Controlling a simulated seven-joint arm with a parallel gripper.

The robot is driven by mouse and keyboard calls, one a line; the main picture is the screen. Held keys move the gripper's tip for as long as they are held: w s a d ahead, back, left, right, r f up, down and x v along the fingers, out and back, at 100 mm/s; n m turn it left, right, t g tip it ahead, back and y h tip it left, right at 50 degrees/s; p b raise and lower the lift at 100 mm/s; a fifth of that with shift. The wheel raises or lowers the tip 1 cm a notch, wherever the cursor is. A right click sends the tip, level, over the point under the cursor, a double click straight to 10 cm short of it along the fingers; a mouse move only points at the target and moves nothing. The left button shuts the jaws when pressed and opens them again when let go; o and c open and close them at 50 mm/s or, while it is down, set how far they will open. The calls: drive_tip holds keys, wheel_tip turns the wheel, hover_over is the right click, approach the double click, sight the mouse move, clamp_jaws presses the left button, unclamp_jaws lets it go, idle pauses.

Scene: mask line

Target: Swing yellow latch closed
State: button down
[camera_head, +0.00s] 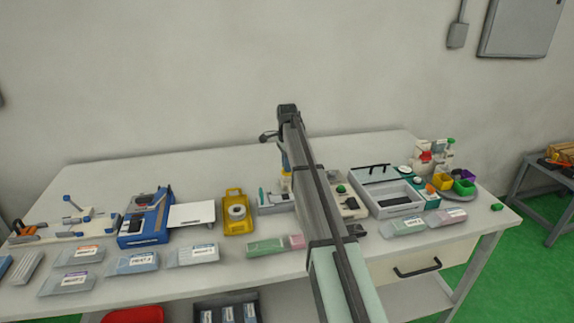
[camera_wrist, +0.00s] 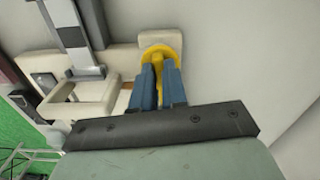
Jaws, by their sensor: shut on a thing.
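The yellow latch (camera_wrist: 160,51) is in the upper middle of the wrist view, with a rounded top at the end of a cream-coloured block. Its narrower lower part runs down between the two blue fingers of my gripper (camera_wrist: 158,75). My gripper is shut on this part of the latch. In the head view my arm crosses the middle of the bench, and my gripper (camera_head: 286,162) shows only as a bit of blue beside it. My arm hides much of the device there. I cannot tell the latch's exact angle.
In the wrist view a grey metal bar (camera_wrist: 75,35) and a cream frame (camera_wrist: 88,98) stand left of the latch. In the head view a yellow tray (camera_head: 237,226) and a blue device (camera_head: 146,218) are to the left, and a grey box (camera_head: 386,196) is to the right. The bench's back is clear.

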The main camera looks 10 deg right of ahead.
drive_tip(key=shift+m, duration=0.7)
drive_tip(key=c, duration=1.2)
unclamp_jaws()
drive_tip(key=shift+o, duration=0.2)
wheel_tip(320, 180, up, 14)
drive_tip(key=shift+a+f, duration=0.1)
